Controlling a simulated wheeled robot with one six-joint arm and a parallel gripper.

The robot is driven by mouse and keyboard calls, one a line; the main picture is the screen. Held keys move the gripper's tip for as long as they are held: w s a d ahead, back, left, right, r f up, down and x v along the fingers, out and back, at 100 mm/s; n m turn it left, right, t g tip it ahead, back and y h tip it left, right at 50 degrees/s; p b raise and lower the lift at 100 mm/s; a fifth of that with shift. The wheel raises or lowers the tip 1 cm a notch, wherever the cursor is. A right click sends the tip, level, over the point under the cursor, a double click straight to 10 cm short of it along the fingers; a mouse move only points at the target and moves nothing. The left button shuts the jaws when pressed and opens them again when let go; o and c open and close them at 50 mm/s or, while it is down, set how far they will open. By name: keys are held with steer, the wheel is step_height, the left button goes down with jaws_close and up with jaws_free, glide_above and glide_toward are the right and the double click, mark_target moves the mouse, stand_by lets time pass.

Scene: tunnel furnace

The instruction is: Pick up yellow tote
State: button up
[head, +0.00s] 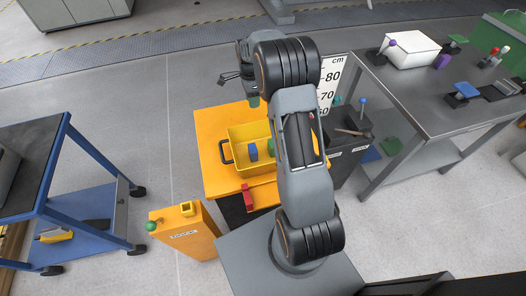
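The yellow tote (247,173) sits upright on an orange-topped stand (212,122) in the middle of the head view. It has a black handle (226,153) on its left side. A blue item (253,152) and a green item (271,147) lie inside it. My arm covers the tote's right part. My gripper (230,78) is above and beyond the tote, apart from it. A small dark green piece (254,101) shows just below the wrist; I cannot tell whether it is held. The finger opening is too small to make out.
A red item (247,197) is at the stand's front edge. An orange box (184,230) stands on the floor at front left. A blue cart (60,217) is at left. A grey metal table (440,95) with several items is at right. Open floor lies behind the stand.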

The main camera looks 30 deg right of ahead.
mark_target(256, 128)
steer(key=f, duration=0.4)
steer(key=s+f, duration=0.1)
steer(key=f, duration=0.3)
steer(key=s+f+b, duration=0.1)
steer(key=f, duration=0.4)
steer(key=shift+a, duration=0.1)
jaws_close()
steer(key=shift+r, duration=0.1)
